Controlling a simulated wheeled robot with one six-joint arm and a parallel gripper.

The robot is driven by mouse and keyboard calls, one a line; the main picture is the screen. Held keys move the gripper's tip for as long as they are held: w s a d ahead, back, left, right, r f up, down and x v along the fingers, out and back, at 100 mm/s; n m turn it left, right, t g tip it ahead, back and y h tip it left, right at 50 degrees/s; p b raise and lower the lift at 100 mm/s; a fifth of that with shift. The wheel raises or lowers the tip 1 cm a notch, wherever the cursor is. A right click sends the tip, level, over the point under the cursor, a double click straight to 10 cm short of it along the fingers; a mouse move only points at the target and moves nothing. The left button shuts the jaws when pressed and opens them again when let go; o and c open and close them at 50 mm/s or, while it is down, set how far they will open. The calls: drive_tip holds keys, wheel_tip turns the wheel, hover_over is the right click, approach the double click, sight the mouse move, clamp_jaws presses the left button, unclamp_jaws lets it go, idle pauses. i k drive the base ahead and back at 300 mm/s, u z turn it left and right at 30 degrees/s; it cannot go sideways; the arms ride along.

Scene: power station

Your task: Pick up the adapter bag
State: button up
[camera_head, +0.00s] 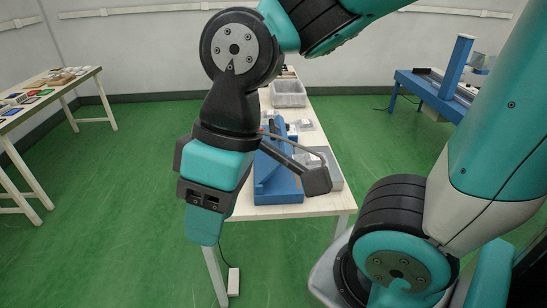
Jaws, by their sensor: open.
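My gripper (204,222) hangs at the near left end of the white table, in front of its edge. Its teal and black housing faces me; it is open, and I see nothing held in it, though the gap between its fingers is hard to make out. Small pale, clear-looking packets (303,125) lie on the table behind the blue fixture. I cannot tell whether one of them is the adapter bag. My arm covers part of the table.
A blue fixture (279,188) stands on the white table (318,204), beside a grey bin (335,176). A grey crate (288,98) stands farther back. A left table (52,87) holds small items; a blue bench (425,88) stands right.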

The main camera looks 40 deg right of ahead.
sight(309, 161)
drive_tip(key=i, duration=0.85)
drive_tip(key=z, duration=0.7)
drive_tip(key=i, duration=0.4)
drive_tip(key=z, duration=0.2)
